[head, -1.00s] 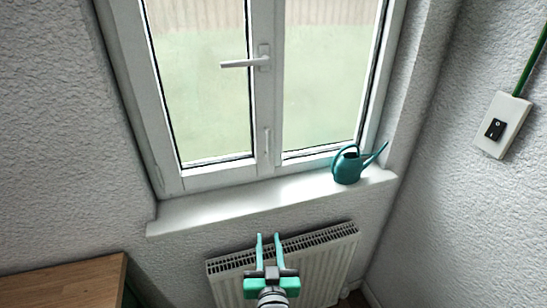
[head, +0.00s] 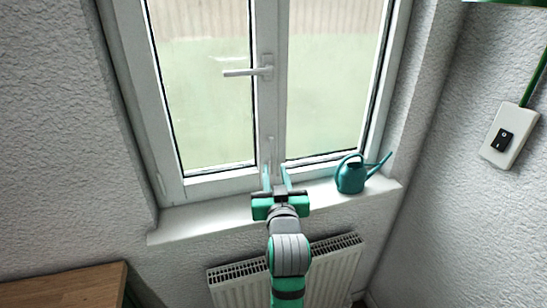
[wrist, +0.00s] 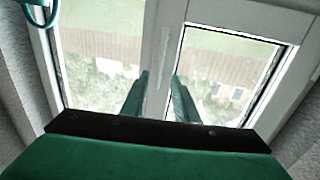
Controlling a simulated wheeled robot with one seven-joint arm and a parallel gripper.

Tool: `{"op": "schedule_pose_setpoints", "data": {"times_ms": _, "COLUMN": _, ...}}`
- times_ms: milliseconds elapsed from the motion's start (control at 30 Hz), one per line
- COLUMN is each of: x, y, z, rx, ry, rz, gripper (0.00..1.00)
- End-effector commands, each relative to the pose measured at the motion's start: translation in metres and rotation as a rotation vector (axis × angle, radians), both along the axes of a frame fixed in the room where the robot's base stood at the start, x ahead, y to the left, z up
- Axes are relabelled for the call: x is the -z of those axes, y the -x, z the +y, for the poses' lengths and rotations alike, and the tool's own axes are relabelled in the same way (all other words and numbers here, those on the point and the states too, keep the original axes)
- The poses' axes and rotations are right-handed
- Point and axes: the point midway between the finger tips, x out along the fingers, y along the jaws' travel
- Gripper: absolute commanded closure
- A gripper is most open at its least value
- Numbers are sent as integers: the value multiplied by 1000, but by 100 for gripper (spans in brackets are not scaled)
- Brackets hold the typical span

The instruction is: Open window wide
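The window (head: 266,120) has a white frame with two glazed sashes, and both look closed. Its white handle (head: 245,72) sits on the middle bar and points horizontally left. A smaller pale fitting (head: 270,148) is lower on that bar. My gripper (head: 277,172) is open and empty, with its teal fingers pointing up in front of the bottom of the middle bar, below the handle. In the wrist view, the parted fingers (wrist: 159,80) flank the white middle bar (wrist: 165,45). I cannot tell whether they touch it.
A teal watering can (head: 351,175) stands on the right of the white sill (head: 200,215), close to the right sash. A radiator (head: 335,270) is below the sill. A wooden top (head: 70,290) is at lower left. A switch (head: 503,140) is on the right wall.

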Motion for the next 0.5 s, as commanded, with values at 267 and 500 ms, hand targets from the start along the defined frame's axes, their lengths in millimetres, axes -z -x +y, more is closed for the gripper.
{"op": "schedule_pose_setpoints", "data": {"times_ms": 267, "x": 0, "y": -50, "z": 6, "rx": -1, "ry": 0, "rz": 1, "gripper": 73}}
{"op": "schedule_pose_setpoints", "data": {"times_ms": 500, "x": 0, "y": -76, "z": 9, "rx": -1, "ry": 0, "rz": 1, "gripper": 73}}
